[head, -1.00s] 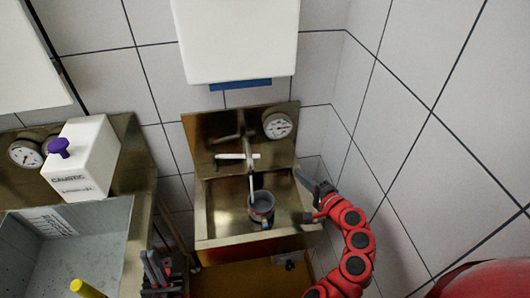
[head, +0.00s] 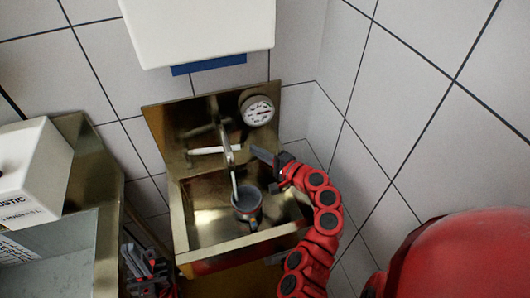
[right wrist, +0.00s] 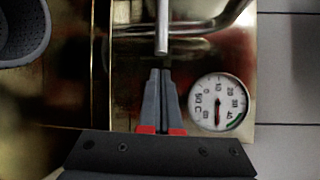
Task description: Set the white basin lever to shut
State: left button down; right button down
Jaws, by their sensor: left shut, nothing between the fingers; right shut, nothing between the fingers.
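The tap (head: 224,140) stands on the back of a small metal basin (head: 207,232). Its pale, bar-like lever (head: 205,151) lies crosswise, nearly level in the head view. In the right wrist view one end of the lever (right wrist: 162,42) points at my fingertips. My right gripper (head: 258,152) is shut and empty, just right of that lever end. Its fingertips (right wrist: 160,72) show a small gap to it. A pale stream (head: 234,184) runs from the spout to a grey cup (head: 247,207) in the basin. My left gripper (head: 132,258) is shut and empty, low at the left.
A round dial gauge (head: 258,110) sits on the backplate, close to my right gripper; it also shows in the right wrist view (right wrist: 217,103). A white box (head: 195,30) hangs above. Tiled wall is at right.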

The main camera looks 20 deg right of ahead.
jog(key=shift+p+x, duration=0.45)
jog(key=shift+x, duration=1.7)
jog(key=shift+f, duration=0.1)
